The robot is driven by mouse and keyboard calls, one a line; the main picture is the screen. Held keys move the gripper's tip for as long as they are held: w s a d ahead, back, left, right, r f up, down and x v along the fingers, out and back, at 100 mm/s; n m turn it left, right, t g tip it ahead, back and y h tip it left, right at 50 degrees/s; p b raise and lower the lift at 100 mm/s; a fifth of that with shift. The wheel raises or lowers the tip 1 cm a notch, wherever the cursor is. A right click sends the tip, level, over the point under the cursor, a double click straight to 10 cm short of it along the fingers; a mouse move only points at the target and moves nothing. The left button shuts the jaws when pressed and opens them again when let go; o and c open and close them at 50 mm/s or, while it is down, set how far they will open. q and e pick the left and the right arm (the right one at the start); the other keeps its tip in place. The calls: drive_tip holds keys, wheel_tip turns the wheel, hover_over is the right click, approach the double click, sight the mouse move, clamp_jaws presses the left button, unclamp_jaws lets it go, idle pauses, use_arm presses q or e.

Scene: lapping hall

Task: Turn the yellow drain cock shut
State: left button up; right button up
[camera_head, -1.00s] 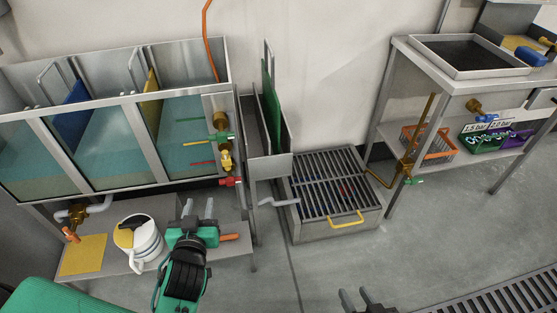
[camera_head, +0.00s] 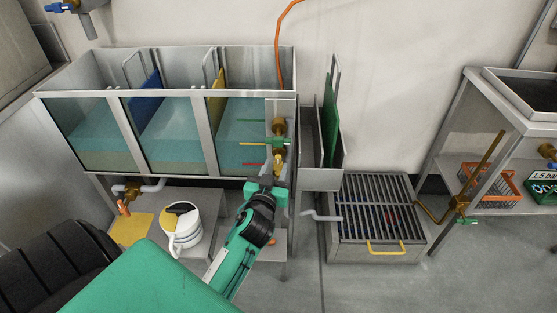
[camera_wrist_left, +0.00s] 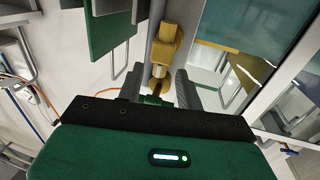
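The yellow drain cock (camera_head: 278,162) is at the right front corner of the glass-fronted tank, below a green-handled cock (camera_head: 281,140). In the left wrist view a yellow and brass fitting (camera_wrist_left: 165,45) stands straight ahead, its lower end between my fingers. My left gripper (camera_head: 267,183) is just below the yellow cock in the head view and partly covers the fittings there. In the left wrist view the fingers of my left gripper (camera_wrist_left: 158,88) stand apart, one on each side of the fitting. I cannot tell whether they touch it. My right gripper is out of view.
A white mug-like pot (camera_head: 181,232) and a yellow cloth (camera_head: 131,230) are on the low shelf. A grated floor box (camera_head: 375,250) with a yellow handle stands to the right. Open floor lies in front.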

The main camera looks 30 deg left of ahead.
sight(277, 162)
use_arm(q)
drive_tip(key=shift+x, duration=2.15)
clamp_jaws()
